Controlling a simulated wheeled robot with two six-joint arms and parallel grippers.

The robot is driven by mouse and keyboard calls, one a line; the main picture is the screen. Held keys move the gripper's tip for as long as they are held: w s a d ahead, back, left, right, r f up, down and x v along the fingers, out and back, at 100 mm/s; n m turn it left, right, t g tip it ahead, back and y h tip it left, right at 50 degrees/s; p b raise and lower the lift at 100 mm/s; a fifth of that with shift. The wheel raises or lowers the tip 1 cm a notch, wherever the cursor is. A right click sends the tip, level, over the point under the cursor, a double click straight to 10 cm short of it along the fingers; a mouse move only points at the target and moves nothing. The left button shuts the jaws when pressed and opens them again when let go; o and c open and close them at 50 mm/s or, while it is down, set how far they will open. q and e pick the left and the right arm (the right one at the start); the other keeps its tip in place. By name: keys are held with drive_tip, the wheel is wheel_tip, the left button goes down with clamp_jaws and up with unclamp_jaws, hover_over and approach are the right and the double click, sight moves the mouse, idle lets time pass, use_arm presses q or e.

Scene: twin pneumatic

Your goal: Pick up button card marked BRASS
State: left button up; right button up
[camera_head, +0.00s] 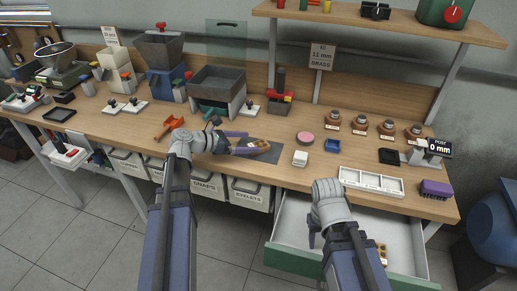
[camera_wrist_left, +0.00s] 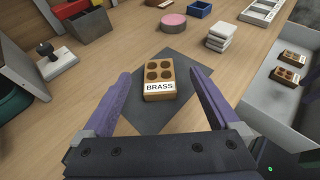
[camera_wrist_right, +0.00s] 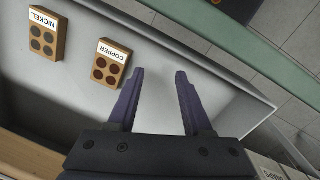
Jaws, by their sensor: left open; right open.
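The button card marked BRASS (camera_wrist_left: 159,80) is a small tan block with several dark buttons and a white label. It lies on a dark grey mat (camera_wrist_left: 186,65) on the bench; in the head view the card (camera_head: 261,144) shows beside my left gripper. My left gripper (camera_head: 245,143) is open, with its purple fingers on either side of the card in the left wrist view (camera_wrist_left: 165,75) and apart from it. My right gripper (camera_wrist_right: 160,73) is open and empty over the open drawer (camera_wrist_right: 205,75). Cards marked COPPER (camera_wrist_right: 111,64) and NICKEL (camera_wrist_right: 45,33) lie in that drawer.
A stack of white squares (camera_head: 300,158), a pink disc (camera_head: 305,138) and a blue tray (camera_head: 333,145) stand right of the mat. A white compartment tray (camera_head: 371,181) lies at the bench's front edge.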

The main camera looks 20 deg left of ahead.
sight(262, 143)
use_arm(q)
drive_tip(key=w+d+f+b, duration=0.2)
drive_tip(key=f, duration=0.1)
drive_tip(key=shift+w+d+b, duration=0.2)
drive_tip(key=shift+w+b, duration=0.1)
drive_tip(key=shift+w, duration=0.1)
use_arm(e)
wheel_tip(262, 143, down, 3)
drive_tip(key=shift+r, duration=0.1)
use_arm(q)
drive_tip(key=shift+w+d, duration=0.1)
drive_tip(key=shift+d, duration=0.05)
clamp_jaws()
drive_tip(key=shift+r, duration=0.2)
use_arm(e)
drive_tip(key=shift+r, duration=0.1)
use_arm(q)
wheel_tip(262, 143, up, 10)
drive_tip(key=p, duration=1)
use_arm(e)
wheel_tip(262, 143, up, 10)
